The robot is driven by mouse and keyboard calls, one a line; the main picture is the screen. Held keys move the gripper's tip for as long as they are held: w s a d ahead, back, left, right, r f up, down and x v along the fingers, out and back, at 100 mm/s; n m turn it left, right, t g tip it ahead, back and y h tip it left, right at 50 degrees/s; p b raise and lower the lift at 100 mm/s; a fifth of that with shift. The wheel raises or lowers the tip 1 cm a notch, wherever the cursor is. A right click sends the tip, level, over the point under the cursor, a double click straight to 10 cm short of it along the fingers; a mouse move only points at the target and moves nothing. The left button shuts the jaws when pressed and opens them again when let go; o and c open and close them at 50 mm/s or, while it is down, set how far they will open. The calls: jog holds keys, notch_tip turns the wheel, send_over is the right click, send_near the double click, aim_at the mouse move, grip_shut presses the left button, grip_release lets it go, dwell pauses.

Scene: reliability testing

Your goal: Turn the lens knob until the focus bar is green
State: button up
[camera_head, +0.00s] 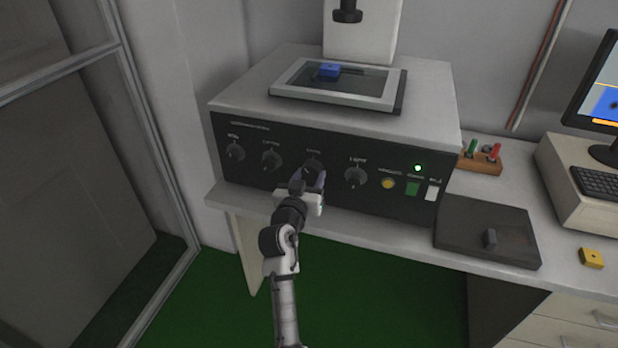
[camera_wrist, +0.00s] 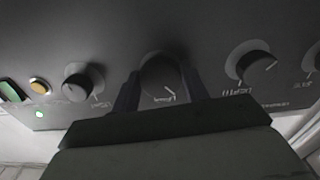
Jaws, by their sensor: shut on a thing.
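The microscope's dark control panel has a row of knobs. My gripper (camera_head: 309,181) is at the third knob from the left, the lens knob (camera_head: 313,165), with its fingers around it. In the wrist view, the fingers (camera_wrist: 160,88) stand on both sides of the lens knob (camera_wrist: 160,74), shut on it. The label by this knob is too small to read surely. The monitor (camera_head: 605,85) at the right edge is partly cut off. It shows a blue picture with an orange bar (camera_head: 605,122) at its bottom, probably the focus bar.
The light knob (camera_head: 356,176) is just right of my gripper, and another knob (camera_head: 271,159) is to its left. A yellow button (camera_head: 388,183) and green button (camera_head: 412,189) are further right. A blue block (camera_head: 330,71) lies on the stage. A dark pad (camera_head: 470,245) is on the bench.

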jog(key=n, duration=0.3)
jog(key=shift+r+p, duration=0.1)
jog(key=shift+p, duration=0.25)
jog(key=shift+d+n+p, duration=0.1)
jog(key=shift+n+p, duration=0.4)
jog(key=shift+n, duration=1.1)
jog(key=o, duration=1)
jog(key=shift+s, duration=0.1)
jog(key=b+v, duration=0.4)
jog(key=v, duration=0.9)
jog(key=shift+s, duration=0.35)
